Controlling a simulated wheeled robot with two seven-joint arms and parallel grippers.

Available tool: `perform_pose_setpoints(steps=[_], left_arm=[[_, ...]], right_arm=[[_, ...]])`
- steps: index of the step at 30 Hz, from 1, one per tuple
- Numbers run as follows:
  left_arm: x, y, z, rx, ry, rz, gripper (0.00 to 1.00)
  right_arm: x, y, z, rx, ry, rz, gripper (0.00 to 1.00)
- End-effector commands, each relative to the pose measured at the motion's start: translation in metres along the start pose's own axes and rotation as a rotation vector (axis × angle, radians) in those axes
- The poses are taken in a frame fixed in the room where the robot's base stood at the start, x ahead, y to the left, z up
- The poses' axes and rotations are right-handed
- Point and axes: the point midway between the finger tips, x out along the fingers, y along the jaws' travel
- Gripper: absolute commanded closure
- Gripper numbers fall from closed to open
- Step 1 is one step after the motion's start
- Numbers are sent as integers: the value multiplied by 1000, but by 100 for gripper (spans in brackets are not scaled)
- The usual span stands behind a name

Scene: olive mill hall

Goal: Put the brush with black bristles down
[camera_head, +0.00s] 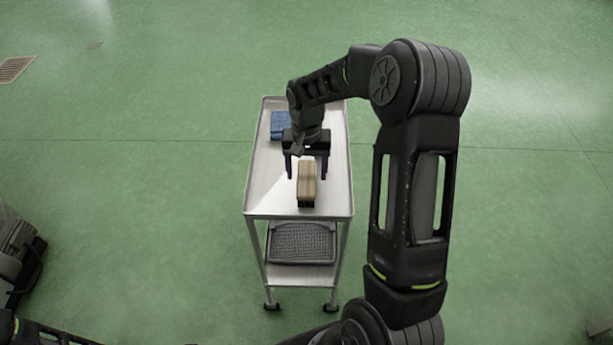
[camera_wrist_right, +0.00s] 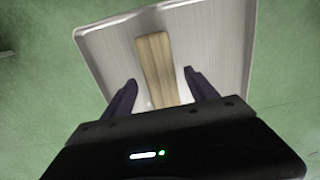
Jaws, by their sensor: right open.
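The brush with black bristles (camera_head: 307,182) rests on the top shelf of the metal trolley (camera_head: 264,190), near its front end. Its wooden back faces up and the dark bristles show below it. My right gripper (camera_head: 306,176) is open above the trolley, at the far end of the brush. In the right wrist view the wooden back of the brush (camera_wrist_right: 158,72) shows between and beyond the two open fingers (camera_wrist_right: 158,85), with a gap on each side. Part of an arm at the lower left edge shows no gripper that I can make out.
A blue folded cloth (camera_head: 280,124) lies at the far end of the trolley top. A grey tray (camera_head: 302,242) sits on the lower shelf. The trolley has raised rims. Dark equipment (camera_head: 14,250) stands at the left edge. Green floor around the trolley is clear.

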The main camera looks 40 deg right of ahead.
Motion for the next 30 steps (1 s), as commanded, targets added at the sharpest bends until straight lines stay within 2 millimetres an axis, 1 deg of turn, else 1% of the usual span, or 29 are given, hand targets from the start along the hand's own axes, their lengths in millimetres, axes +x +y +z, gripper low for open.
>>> perform_pose_setpoints(steps=[3, 9, 13, 18, 30], left_arm=[[4, -1, 0, 1, 1, 1, 62], [7, -2, -1, 2, 2, 3, 62], [8, -2, -1, 2, 2, 3, 62], [8, -2, -1, 2, 3, 3, 62], [8, -2, -1, 2, 3, 3, 62]], right_arm=[[-25, -1, -2, 1, 7, -3, 33], [-66, -1, -1, 0, 4, -3, 33], [-84, -1, -1, -1, 3, -1, 33], [-94, 0, 0, -1, 0, 0, 33], [-93, 0, 0, 0, 0, 0, 33]])
